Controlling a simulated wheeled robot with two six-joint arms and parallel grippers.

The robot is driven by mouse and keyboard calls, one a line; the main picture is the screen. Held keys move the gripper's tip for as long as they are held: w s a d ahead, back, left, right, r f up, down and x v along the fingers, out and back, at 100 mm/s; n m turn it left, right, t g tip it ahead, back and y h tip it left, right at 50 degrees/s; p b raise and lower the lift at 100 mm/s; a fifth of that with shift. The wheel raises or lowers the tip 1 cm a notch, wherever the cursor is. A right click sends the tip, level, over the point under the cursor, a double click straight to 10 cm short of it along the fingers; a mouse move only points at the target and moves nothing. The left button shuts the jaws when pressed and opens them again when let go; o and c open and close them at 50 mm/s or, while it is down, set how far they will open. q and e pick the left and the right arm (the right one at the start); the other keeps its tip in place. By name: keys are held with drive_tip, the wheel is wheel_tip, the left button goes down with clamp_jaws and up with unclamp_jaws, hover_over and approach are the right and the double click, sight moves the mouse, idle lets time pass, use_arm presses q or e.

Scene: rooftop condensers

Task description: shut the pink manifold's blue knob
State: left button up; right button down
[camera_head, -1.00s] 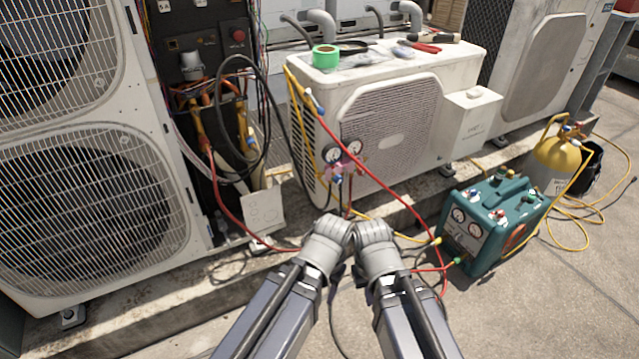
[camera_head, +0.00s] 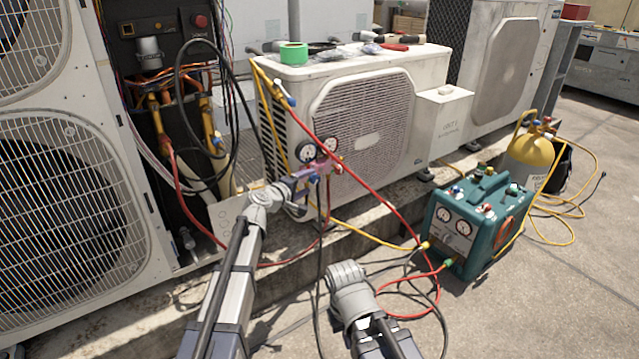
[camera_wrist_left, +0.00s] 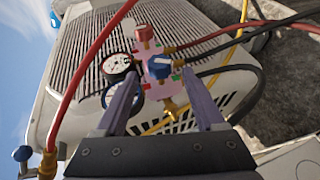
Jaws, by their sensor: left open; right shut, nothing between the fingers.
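The pink manifold (camera_head: 324,166) hangs with its two gauges (camera_head: 305,151) at the corner of the middle condenser. Its blue knob (camera_wrist_left: 159,67) faces me in the left wrist view, with the red knob (camera_wrist_left: 144,34) above it. My left gripper (camera_wrist_left: 160,76) is open, with one finger to each side of the blue knob in that view. I cannot tell whether either finger touches it. In the head view the left gripper (camera_head: 297,181) is right at the manifold and partly covers its lower part. My right gripper (camera_head: 345,271) is shut and empty, low in front and away from the manifold.
Red, yellow and black hoses hang around the manifold; a red hose (camera_head: 378,205) runs to the teal recovery machine (camera_head: 462,225) at right. A yellow cylinder (camera_head: 530,148) stands behind it. A large condenser (camera_head: 75,190) fills the left. Open floor lies at lower right.

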use_arm(q)
drive_tip(key=b+x, duration=0.2)
drive_tip(key=x, duration=0.5)
drive_tip(key=shift+w+d, duration=0.2)
drive_tip(key=shift+d, duration=0.15)
drive_tip(key=shift+f, duration=0.1)
drive_tip(key=shift+c, duration=0.2)
clamp_jaws()
